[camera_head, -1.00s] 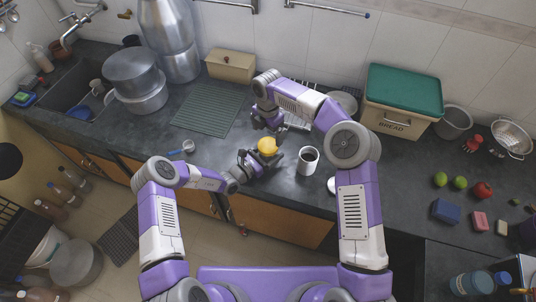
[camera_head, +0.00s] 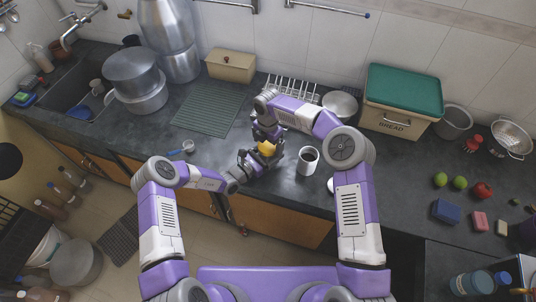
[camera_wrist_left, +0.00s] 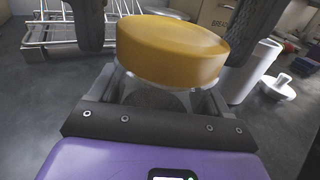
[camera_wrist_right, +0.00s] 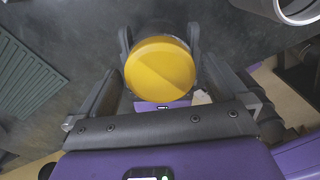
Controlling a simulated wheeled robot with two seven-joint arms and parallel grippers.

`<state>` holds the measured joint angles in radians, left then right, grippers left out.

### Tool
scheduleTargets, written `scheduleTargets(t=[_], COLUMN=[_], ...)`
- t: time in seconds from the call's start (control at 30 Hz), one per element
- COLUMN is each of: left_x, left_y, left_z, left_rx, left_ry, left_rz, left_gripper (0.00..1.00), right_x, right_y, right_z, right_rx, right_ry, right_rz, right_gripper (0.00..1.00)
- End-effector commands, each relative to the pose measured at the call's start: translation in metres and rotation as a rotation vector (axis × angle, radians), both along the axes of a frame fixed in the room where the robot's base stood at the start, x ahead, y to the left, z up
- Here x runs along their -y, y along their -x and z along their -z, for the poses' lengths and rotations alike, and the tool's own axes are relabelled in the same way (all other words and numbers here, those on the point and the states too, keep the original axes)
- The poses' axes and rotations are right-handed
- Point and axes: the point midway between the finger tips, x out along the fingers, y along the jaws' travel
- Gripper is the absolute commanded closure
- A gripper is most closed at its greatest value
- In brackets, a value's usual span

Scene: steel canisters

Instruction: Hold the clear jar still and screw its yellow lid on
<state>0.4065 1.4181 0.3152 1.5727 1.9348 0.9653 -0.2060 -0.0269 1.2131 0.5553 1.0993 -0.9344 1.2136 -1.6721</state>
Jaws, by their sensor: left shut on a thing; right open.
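The yellow lid (camera_head: 267,149) sits on top of the clear jar (camera_wrist_left: 158,97), near the counter's front edge. In the left wrist view the lid (camera_wrist_left: 172,48) covers the jar's mouth and looks slightly tilted; I cannot tell whether the threads engage. My left gripper (camera_wrist_left: 160,88) is shut around the jar below the lid. My right gripper (camera_wrist_right: 160,40) is above, open, with one dark finger on each side of the lid (camera_wrist_right: 160,70). I cannot tell whether those fingers touch the lid. The jar is mostly hidden in the head view.
A dish rack (camera_head: 292,88) and a bread bin (camera_head: 402,103) are behind. A ribbed green mat (camera_head: 208,108) lies to the left. The counter between mat and jar is mostly clear.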

Motion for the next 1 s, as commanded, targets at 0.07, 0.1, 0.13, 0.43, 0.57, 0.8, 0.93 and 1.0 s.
scheduleTargets(t=[0.07,0.1,0.13,0.43,0.57,0.8,0.93,1.0], left_x=[-0.0001,-0.0001,-0.0001,-0.0001,-0.0001,-0.0001,-0.0001,-0.0001], left_y=[-0.0001,-0.0001,-0.0001,-0.0001,-0.0001,-0.0001,-0.0001,-0.0001], left_z=[-0.0002,-0.0002,-0.0002,-0.0002,-0.0001,-0.0001,-0.0001,-0.0001], left_rx=[0.0,0.0,0.0,0.0,0.0,0.0,0.0,0.0], left_ry=[0.0,0.0,0.0,0.0,0.0,0.0,0.0,0.0], left_rz=[0.0,0.0,0.0,0.0,0.0,0.0,0.0,0.0], left_gripper=[1.0,1.0,1.0,1.0,1.0,1.0,1.0,1.0], right_x=[0.0,-0.0001,-0.0002,-0.0002,-0.0002,-0.0001,-0.0001,-0.0004], right_y=[0.0004,0.0004,0.0004,0.0002,0.0002,0.0002,0.0002,0.0], right_z=[0.0059,0.0076,0.0083,0.009,0.0089,0.0087,0.0087,0.0083], right_rx=[-0.001,-0.001,-0.001,0.0,0.0,0.0,0.001,0.002], right_ry=[0.0,0.0,0.001,0.0,0.0,0.0,0.002,0.003], right_rz=[0.0,0.0,0.0,0.0,0.0,0.0,0.064,0.16], right_gripper=[0.0,0.0,0.0,0.03,0.23,0.56,0.57,0.57])
